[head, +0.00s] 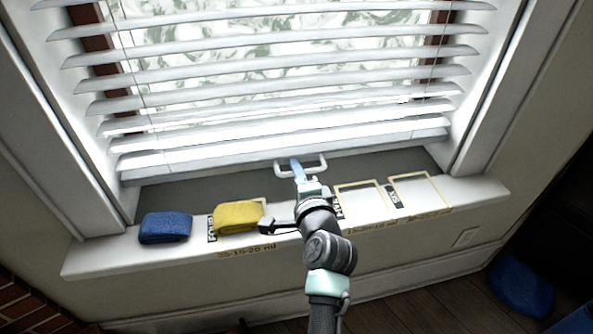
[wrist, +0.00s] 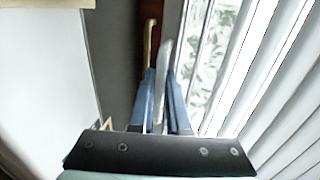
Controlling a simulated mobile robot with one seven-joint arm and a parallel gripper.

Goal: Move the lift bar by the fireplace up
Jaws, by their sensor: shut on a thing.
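The lift bar (head: 325,163) is a white, handle-like loop at the middle of the bottom rail of the white blind (head: 190,160), seen in the head view. My gripper (head: 297,170) reaches up to it from below, with its blue fingers at the loop. In the wrist view the two blue fingers (wrist: 162,98) are shut on a pale upright bar (wrist: 162,62), which runs between them. The loop's middle is partly hidden by the fingers in the head view.
On the sill (head: 105,258) sit a folded blue cloth (head: 165,228) and a folded yellow cloth (head: 238,217), left of my arm. Yellow outlined squares (head: 420,192) on the right are empty. A blue object (head: 520,288) lies on the floor at right.

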